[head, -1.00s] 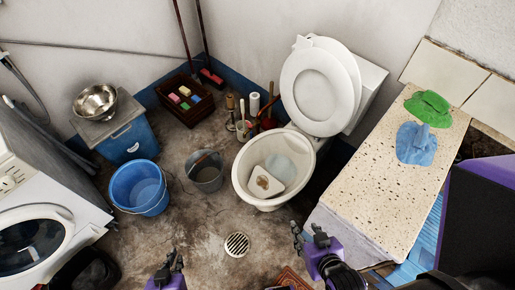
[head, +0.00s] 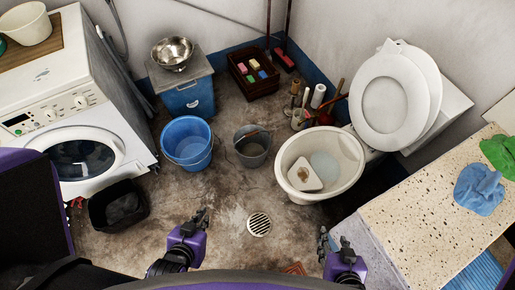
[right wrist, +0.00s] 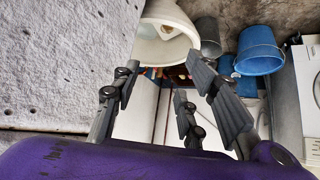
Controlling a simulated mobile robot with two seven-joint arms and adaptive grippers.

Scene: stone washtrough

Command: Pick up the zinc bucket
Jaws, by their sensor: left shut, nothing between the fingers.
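The zinc bucket (head: 253,153) is a small dull grey pail standing upright on the stained floor, between the blue bucket and the big white tub. Something thin and brown, perhaps its handle, crosses its top. It also shows at the top of the right wrist view (right wrist: 209,48), left of the blue bucket. My left gripper (head: 201,217) is shut and empty, nearer to me than the bucket and apart from it. My right gripper (head: 323,242) is to the right, near the stone trough; its fingers (right wrist: 165,85) are spread with nothing between them.
A blue bucket (head: 187,155) stands close left of the zinc one. A white tub (head: 345,184) stands right. A black basin (head: 103,216) and washing machine (head: 70,128) are left. The speckled stone trough (head: 425,210) is right. Floor around the drain (head: 258,224) is clear.

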